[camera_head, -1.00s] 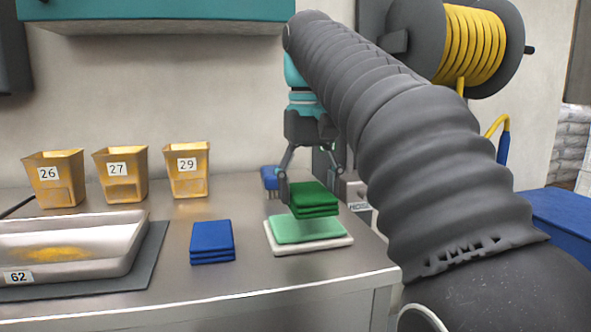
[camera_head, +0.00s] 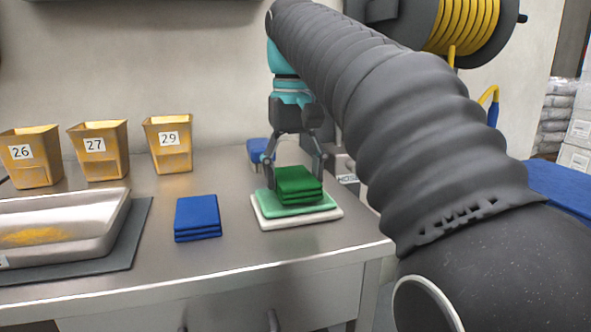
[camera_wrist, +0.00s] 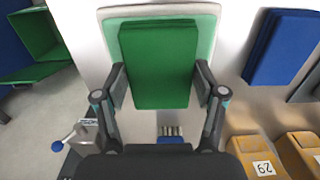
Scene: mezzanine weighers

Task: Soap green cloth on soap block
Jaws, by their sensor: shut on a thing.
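The green cloth (camera_head: 298,184) is a folded dark green stack on the light green soap block (camera_head: 297,209), which lies on a white tray (camera_head: 268,223). My gripper (camera_head: 292,178) is shut on the green cloth from its far edge. In the wrist view the green cloth (camera_wrist: 160,65) sits between my two fingers (camera_wrist: 160,88), and the pale green block (camera_wrist: 206,24) shows around it. The cloth appears to touch the block, though its underside is hidden.
A folded blue cloth (camera_head: 198,218) lies left of the tray. A steel pan (camera_head: 65,222) with yellow powder and yellow bins 26 (camera_head: 31,158), 27 (camera_head: 100,150) and 29 (camera_head: 168,145) stand further left. A blue-topped brush (camera_head: 260,151) is behind. Bare steel counter (camera_head: 225,255) lies in front.

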